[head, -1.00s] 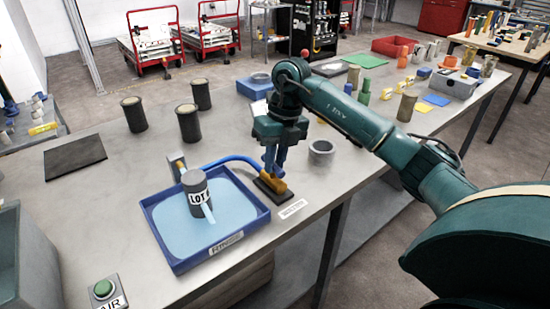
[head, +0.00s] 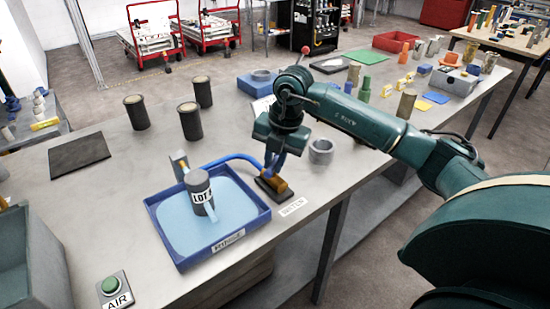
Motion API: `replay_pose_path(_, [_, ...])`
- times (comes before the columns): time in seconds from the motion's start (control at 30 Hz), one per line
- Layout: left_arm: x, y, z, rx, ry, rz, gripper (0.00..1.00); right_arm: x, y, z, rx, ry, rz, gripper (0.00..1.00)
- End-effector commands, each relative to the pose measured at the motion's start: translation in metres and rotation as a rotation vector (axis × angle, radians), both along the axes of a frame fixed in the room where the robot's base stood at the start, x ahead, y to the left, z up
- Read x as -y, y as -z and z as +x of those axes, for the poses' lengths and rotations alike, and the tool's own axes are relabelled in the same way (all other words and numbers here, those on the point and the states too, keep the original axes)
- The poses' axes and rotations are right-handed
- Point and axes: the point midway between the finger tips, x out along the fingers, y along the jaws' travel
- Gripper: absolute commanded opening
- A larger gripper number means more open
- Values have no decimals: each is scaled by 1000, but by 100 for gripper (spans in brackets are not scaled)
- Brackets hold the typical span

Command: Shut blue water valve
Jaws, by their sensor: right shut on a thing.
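The water valve is a brass-coloured body (head: 276,186) on a dark base at the tray's right side, with a blue hose (head: 232,160) running from it. A blue part (head: 274,161), which looks like the valve's handle, stands up above the brass body. My right gripper (head: 273,158) reaches down from above and is shut on this blue handle; the fingertips are small and partly hidden. A blue tray (head: 228,237) holds pale blue water and a grey cylinder (head: 199,191) marked "LOT". My left gripper is not in view.
A green AIR button (head: 110,286) is at the front left. Several dark cylinders (head: 190,122) stand behind the tray. A grey ring (head: 321,151) stands right of the gripper. A dark mat (head: 79,154) lies left. The bench's front edge runs close to the valve.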

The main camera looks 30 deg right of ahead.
Motion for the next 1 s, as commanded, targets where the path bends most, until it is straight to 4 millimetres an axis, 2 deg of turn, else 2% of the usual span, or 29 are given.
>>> replay_pose_path(0.5, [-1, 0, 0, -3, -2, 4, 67, -2, -1, 2, 5, 419, 2, 0])
replay_pose_path(1.0, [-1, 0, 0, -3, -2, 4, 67, -2, -1, 2, 6, 563, 1, 0])
